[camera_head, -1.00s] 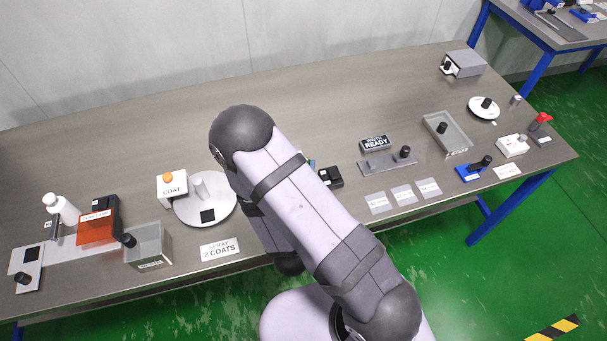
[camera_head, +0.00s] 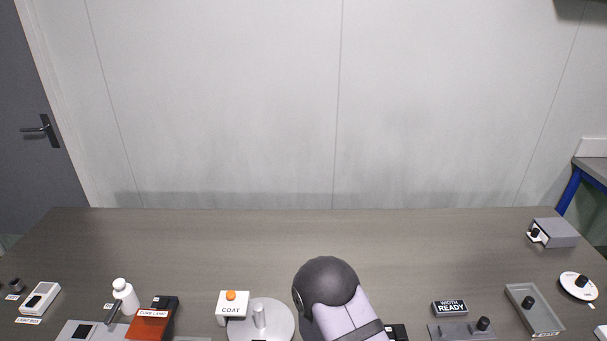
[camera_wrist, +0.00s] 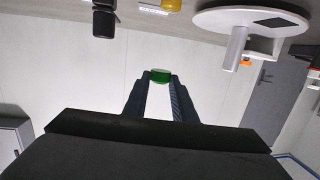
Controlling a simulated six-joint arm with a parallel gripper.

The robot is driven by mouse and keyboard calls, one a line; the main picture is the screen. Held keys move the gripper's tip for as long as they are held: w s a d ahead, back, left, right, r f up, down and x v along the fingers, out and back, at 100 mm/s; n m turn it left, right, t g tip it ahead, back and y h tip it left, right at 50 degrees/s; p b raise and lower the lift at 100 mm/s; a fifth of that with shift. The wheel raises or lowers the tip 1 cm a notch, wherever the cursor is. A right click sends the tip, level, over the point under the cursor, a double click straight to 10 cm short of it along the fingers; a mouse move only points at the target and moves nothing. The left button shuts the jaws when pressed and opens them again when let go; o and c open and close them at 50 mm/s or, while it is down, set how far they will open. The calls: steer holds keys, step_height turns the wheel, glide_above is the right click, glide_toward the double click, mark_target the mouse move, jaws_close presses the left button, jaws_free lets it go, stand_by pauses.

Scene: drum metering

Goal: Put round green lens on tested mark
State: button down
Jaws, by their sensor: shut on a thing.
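In the wrist view, my gripper (camera_wrist: 160,88) is shut on the round green lens (camera_wrist: 161,76), which sits between the fingertips. The lens is held clear, with the pale wall behind it. In the head view my arm shows at bottom centre, but its gripper and the lens are hidden.
A white round turntable (camera_head: 262,322) with a post stands beside the COAT box (camera_head: 233,303). To the left are a white bottle (camera_head: 124,296) and the red cure lamp (camera_head: 150,322). The back of the table is clear.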

steer(key=w+d+r+m+h, duration=0.2)
steer(key=w+d, duration=0.1)
steer(key=d, duration=0.9)
steer(key=s+a+f+n+y, duration=0.1)
steer(key=s+a+n+y, duration=0.1)
steer(key=a, duration=0.5)
steer(key=s+a+f+n+y, duration=0.1)
steer(key=a+y, duration=0.1)
steer(key=a, duration=0.5)
steer(key=s+d+r+m+g+h, duration=0.1)
steer(key=d+m+h, duration=0.6)
steer(key=d+h, duration=0.3)
steer(key=d, duration=0.4)
steer(key=shift+s+d+h, duration=0.15)
steer(key=shift+s+h, duration=0.15)
steer(key=shift+f+p, duration=0.35)
steer(key=shift+f, duration=2.5)
